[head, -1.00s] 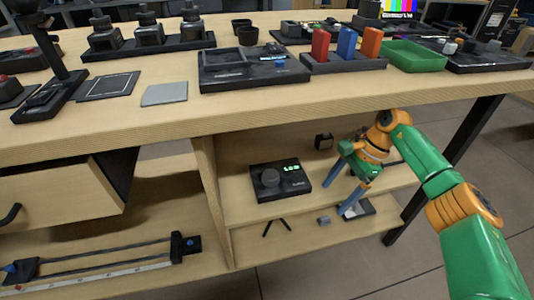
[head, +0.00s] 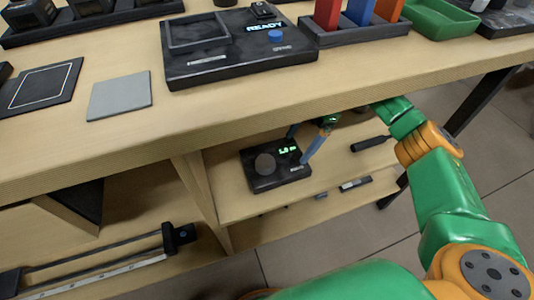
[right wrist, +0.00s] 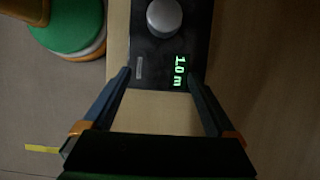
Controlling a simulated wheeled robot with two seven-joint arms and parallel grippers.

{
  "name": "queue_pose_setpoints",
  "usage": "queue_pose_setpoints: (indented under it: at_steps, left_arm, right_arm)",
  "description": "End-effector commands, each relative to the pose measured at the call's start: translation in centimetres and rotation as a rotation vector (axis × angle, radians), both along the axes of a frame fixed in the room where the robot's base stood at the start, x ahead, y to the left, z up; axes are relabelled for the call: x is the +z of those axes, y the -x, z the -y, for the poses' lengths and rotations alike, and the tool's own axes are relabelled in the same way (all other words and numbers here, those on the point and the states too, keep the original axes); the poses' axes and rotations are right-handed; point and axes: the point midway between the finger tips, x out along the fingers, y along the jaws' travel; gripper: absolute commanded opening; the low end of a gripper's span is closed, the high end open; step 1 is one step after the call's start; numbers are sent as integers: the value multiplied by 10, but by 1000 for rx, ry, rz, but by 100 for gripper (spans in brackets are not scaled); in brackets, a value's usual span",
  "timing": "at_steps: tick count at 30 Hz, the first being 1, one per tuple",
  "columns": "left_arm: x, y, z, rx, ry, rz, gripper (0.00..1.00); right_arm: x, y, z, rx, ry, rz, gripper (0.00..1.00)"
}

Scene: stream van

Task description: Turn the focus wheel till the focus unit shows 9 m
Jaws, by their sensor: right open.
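The focus unit (head: 290,175) is a black box on the shelf under the tabletop. Its grey round focus wheel (head: 265,163) is on the left of its top, and a green display (head: 288,150) is beside it. My right gripper (head: 298,147) is open at the unit's display side, partly hidden by the tabletop edge. Its fingers (right wrist: 159,78) are apart with nothing between them, short of the wheel. My left gripper is not in view.
The tabletop edge (head: 230,135) overhangs the shelf (head: 240,203). A dark cylindrical item (head: 370,144) and a small flat item (head: 355,184) lie right of the unit. A shelf divider (head: 193,190) stands to the left.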

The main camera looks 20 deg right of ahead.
Motion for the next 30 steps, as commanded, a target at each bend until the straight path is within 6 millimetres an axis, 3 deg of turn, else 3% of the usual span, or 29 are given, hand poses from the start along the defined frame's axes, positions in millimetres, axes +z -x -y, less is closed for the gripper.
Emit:
queue_pose_setpoints:
  at_steps: [10, 16, 25, 26, 30]
  left_arm:
    - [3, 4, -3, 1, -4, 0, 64]
    - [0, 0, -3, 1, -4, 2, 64]
    - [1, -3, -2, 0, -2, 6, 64]
    - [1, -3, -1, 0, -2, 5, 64]
    - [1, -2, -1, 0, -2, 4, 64]
  right_arm:
    - [1, 3, -75, 4, -2, 1, 92]
    - [-24, 4, -83, -1, -2, -1, 92]
    - [-28, 3, -84, -1, 0, 1, 92]
    - [-28, 3, -84, -1, 0, 1, 89]
    - [-28, 3, -84, -1, 0, 1, 51]
